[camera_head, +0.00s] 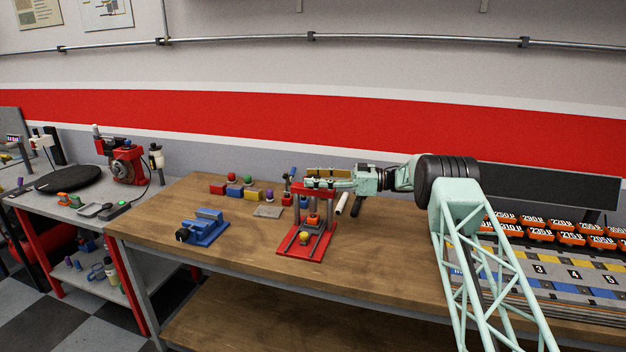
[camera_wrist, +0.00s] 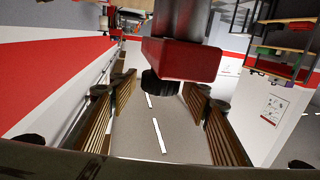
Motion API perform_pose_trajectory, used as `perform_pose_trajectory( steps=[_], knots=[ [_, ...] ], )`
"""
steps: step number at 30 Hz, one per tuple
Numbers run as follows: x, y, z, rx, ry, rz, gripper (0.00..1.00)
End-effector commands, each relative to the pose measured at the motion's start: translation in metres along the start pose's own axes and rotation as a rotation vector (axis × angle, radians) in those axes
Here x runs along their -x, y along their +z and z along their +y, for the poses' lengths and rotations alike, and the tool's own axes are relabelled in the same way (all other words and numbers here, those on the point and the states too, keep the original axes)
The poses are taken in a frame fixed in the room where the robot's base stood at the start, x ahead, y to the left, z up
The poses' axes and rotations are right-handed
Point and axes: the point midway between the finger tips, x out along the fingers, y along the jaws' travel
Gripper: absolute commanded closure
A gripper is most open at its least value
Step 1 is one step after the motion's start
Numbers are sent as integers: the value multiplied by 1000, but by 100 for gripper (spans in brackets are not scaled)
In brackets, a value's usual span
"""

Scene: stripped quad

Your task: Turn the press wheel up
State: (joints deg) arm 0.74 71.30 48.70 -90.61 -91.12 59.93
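The red press (camera_head: 306,246) stands on the wooden workbench, with a red base, upright posts and a red top beam. My gripper (camera_head: 326,177) is level, reaching in from the right just at the press's top. In the wrist view my gripper (camera_wrist: 160,98) has its two ribbed fingers spread apart. A red block (camera_wrist: 180,60) of the press is close in front of the camera. A dark round part (camera_wrist: 160,88) beside it lies between the fingers, with a gap on each side. The press wheel cannot be made out clearly in the head view; my gripper covers that area.
A blue vise (camera_head: 205,228) is left of the press. Coloured blocks (camera_head: 236,191) and a grey plate (camera_head: 268,211) lie behind it. A white roll (camera_head: 342,203) is to its right. Orange-labelled items (camera_head: 560,232) fill the right side. The bench front-left is clear.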

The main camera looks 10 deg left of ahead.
Motion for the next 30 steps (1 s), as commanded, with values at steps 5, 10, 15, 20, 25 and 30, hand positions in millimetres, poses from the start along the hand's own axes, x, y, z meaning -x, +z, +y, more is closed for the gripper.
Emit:
perform_pose_trajectory(
  steps=[5,10,15,20,25,30],
  knots=[
    [0,1,0,-1,0,0,56],
    [2,1,0,-1,1,0,56],
    [10,1,0,-1,1,0,56],
    [26,1,0,-1,1,0,56],
    [49,2,0,-1,2,-1,56],
    [74,1,1,0,2,0,56]
  ],
)
